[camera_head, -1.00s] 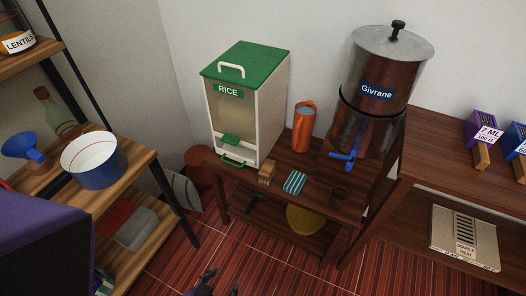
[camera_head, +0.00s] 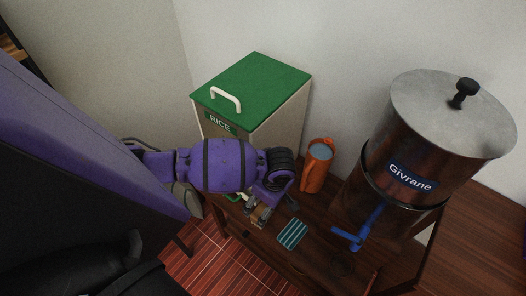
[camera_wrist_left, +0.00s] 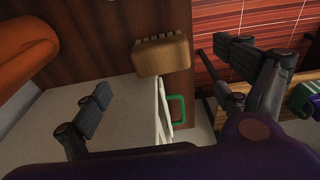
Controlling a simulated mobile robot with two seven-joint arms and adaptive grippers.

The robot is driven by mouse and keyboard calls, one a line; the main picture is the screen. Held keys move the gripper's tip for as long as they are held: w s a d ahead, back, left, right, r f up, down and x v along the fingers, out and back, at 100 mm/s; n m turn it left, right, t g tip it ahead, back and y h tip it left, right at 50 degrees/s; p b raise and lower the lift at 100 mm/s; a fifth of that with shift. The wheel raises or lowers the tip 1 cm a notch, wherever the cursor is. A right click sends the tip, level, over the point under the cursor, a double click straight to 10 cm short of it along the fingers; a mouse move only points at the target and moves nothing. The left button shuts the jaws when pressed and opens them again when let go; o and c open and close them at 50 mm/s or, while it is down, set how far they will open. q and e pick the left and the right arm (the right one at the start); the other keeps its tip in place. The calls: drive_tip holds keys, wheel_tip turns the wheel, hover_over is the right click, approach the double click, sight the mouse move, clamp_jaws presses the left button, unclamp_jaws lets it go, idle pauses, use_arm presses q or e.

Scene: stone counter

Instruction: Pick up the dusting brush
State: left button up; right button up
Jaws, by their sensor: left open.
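The dusting brush (camera_head: 261,214), a small tan wooden block, stands at the front edge of the dark wooden table, just below the rice dispenser. In the head view my left gripper partly covers it. In the left wrist view the brush (camera_wrist_left: 162,56) is fully in sight, with a ridged far edge, on the dark tabletop. My left gripper (camera_head: 275,210) is open over the brush; in the left wrist view its fingers (camera_wrist_left: 165,80) are spread wide to either side, with nothing between them held. My right gripper is not in view.
A rice dispenser (camera_head: 257,85) with a green lid stands behind my left arm. An orange pitcher (camera_head: 316,168) stands right of the gripper, a striped teal cloth (camera_head: 292,234) lies near the brush, and a large metal water dispenser (camera_head: 430,130) with a blue tap stands further right.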

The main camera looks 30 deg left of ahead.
sight(263, 210)
use_arm(q)
drive_tip(key=f, duration=0.2)
drive_tip(key=a+f, duration=0.1)
drive_tip(key=f, duration=0.2)
drive_tip(key=f+b, duration=0.1)
drive_tip(key=f, duration=0.1)
drive_tip(key=shift+a+f, duration=0.2)
drive_tip(key=shift+a, duration=0.05)
drive_tip(key=shift+c, duration=0.5)
drive_tip(key=c, duration=1.2)
